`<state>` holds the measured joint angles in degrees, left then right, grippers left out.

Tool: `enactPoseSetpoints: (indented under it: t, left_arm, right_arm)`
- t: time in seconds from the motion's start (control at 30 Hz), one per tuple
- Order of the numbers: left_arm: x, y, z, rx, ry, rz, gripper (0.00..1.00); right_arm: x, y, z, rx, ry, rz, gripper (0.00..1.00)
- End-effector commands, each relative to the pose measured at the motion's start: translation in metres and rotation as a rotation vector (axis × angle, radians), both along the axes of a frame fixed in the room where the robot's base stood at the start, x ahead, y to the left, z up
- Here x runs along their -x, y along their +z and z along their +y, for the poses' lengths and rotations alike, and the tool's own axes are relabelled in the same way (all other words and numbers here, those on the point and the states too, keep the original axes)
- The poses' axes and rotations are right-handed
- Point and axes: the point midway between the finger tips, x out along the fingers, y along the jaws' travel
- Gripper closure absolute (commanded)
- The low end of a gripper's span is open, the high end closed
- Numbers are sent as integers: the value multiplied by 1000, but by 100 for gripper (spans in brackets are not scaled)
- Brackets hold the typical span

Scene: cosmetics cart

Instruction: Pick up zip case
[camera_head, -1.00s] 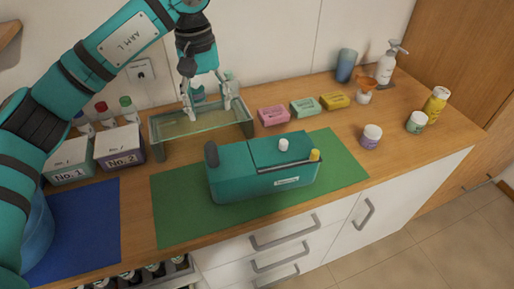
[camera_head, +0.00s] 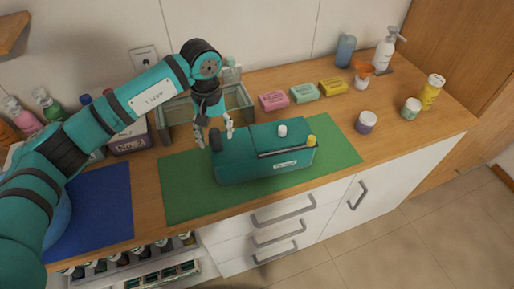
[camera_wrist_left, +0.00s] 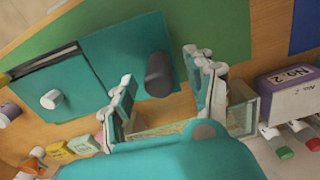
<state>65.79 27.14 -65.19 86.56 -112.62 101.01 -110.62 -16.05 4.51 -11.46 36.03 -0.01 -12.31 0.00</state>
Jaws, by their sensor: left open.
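The teal zip case (camera_head: 265,162) lies on the green mat (camera_head: 340,150) in the middle of the counter. A dark rounded cylinder (camera_head: 215,142) stands at its left end, and a white knob and a yellow piece show on top. My left gripper (camera_head: 214,137) is open over the case's left end, close to the dark cylinder. In the left wrist view, the teal case (camera_wrist_left: 95,55) shows with the dark cylinder (camera_wrist_left: 159,76) between the spread fingers (camera_wrist_left: 160,72). Contact cannot be told. My right gripper is not in view.
A glass tray (camera_head: 244,100) stands just behind the left gripper. A box marked No. 2 (camera_head: 130,142) and a blue mat (camera_head: 105,205) are to the left. Soap bars (camera_head: 304,92), jars (camera_head: 366,122) and bottles stand to the right. The mat's right part is clear.

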Motion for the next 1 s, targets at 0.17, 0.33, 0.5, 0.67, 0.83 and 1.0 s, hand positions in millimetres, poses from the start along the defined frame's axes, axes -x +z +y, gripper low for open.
enactPoseSetpoints:
  t: [0.17, 0.33, 0.5, 0.67, 0.83, 1.0]
  left_arm:
    - [3, -23, -1, 0, 1, 5, 45]
    - [2, -36, -1, -1, 0, 1, 45]
    - [2, -37, -1, 0, 0, 0, 45]
    - [2, -37, -1, 0, 0, 0, 63]
    - [2, -37, -1, 0, 0, 0, 85]
    - [2, -37, -1, 0, 0, 1, 100]
  right_arm:
    - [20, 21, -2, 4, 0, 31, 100]
    - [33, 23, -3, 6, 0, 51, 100]
    - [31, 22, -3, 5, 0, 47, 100]
    - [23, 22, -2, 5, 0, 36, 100]
    - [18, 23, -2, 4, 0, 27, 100]
    - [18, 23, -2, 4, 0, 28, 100]
